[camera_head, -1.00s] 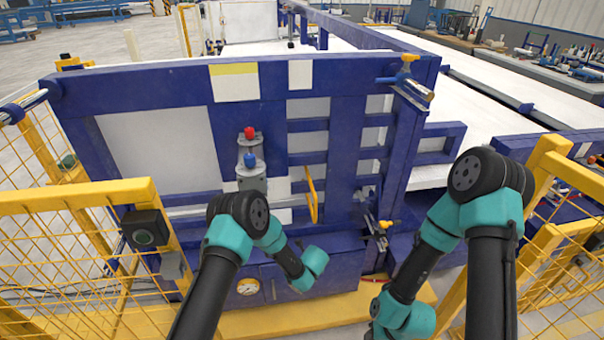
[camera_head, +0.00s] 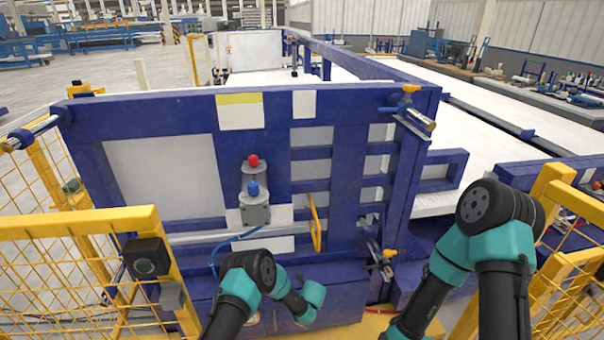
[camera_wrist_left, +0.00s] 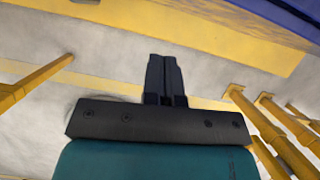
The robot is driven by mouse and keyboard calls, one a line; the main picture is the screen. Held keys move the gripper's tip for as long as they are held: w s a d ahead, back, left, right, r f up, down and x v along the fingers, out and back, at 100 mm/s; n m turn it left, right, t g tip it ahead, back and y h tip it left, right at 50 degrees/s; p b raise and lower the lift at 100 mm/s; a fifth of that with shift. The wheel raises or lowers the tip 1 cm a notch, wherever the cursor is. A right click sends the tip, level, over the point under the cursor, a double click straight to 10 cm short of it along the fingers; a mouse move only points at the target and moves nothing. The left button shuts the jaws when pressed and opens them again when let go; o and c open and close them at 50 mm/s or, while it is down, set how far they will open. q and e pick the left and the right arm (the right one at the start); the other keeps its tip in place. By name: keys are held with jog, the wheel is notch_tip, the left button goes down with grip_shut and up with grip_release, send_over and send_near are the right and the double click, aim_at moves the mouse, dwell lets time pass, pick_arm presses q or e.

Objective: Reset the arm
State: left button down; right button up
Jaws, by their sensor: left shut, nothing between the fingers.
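My left arm (camera_head: 255,285) comes up from the bottom of the head view and bends forward, low in front of the blue machine frame (camera_head: 345,190). My left gripper (camera_wrist_left: 164,62) shows in the left wrist view. Its two dark fingers are together with nothing between them, above the pale floor and a yellow edge. The left gripper's tips are not visible in the head view. My right arm (camera_head: 470,240) stands at the right of the head view, bent downward. My right gripper is out of the picture.
Yellow mesh fences (camera_head: 75,240) stand at the left and right. A control box (camera_head: 147,258) is on the left fence. A grey fixture with red and blue knobs (camera_head: 254,205) is on the blue frame. A blue-handled clamp (camera_head: 408,108) is at its upper right.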

pick_arm(q)
jog(key=shift+w, duration=0.9)
jog(key=shift+s, duration=0.15)
